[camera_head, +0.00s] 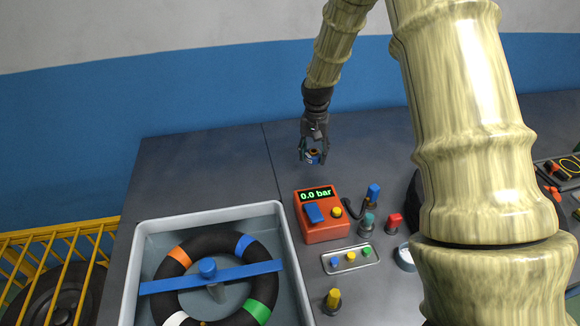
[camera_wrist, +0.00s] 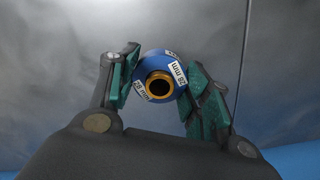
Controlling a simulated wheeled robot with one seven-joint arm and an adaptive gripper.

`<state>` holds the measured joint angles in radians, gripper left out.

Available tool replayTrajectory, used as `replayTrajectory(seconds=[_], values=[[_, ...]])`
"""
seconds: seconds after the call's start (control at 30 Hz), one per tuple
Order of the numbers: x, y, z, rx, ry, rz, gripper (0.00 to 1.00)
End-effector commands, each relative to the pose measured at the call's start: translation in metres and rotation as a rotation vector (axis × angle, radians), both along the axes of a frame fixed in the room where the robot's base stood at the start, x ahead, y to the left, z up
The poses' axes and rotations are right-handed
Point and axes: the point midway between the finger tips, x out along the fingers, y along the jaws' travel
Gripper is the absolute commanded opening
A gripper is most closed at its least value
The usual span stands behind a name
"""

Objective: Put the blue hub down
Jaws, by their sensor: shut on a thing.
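The blue hub (camera_wrist: 163,72) is a short cylinder with a brass-coloured bore and white "28 mm" labels. My gripper (camera_wrist: 160,82) is shut on it from both sides with green-padded fingers, its bore facing the wrist camera. In the head view my gripper (camera_head: 313,155) points down over the back part of the grey table, with the blue hub (camera_head: 313,158) between its fingertips. I cannot tell how high the hub is above the table top.
A grey tub (camera_head: 142,262) holds a tyre (camera_head: 183,246) with coloured patches under a blue bar (camera_head: 245,273). An orange gauge box (camera_head: 325,231) reads 0.0 bar. A small tray (camera_head: 340,268) of coloured pieces lies in front of it. The table (camera_head: 200,165) around the hub looks clear.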

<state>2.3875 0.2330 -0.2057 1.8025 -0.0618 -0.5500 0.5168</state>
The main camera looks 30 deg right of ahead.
Motion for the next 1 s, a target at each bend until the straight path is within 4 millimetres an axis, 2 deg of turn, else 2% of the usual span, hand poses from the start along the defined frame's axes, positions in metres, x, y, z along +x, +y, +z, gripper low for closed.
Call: replayTrajectory(seconds=[0.03, 0.1, 0.2, 0.37, 0.47, 0.53, 1.0], values=[[0.003, -0.022, -0.002, 0.002, -0.003, -0.055, 0.15], [0.004, -0.047, -0.001, 0.004, -0.002, -0.125, 0.15], [0.004, -0.074, -0.001, 0.007, 0.001, -0.2, 0.15], [0.004, -0.095, 0.001, 0.01, 0.004, -0.26, 0.15], [0.007, -0.09, 0.002, 0.01, 0.005, -0.266, 0.15], [0.013, -0.08, 0.002, 0.009, 0.006, -0.266, 0.15], [0.055, 0.005, -0.007, 0.01, 0.005, -0.264, 0.15]])
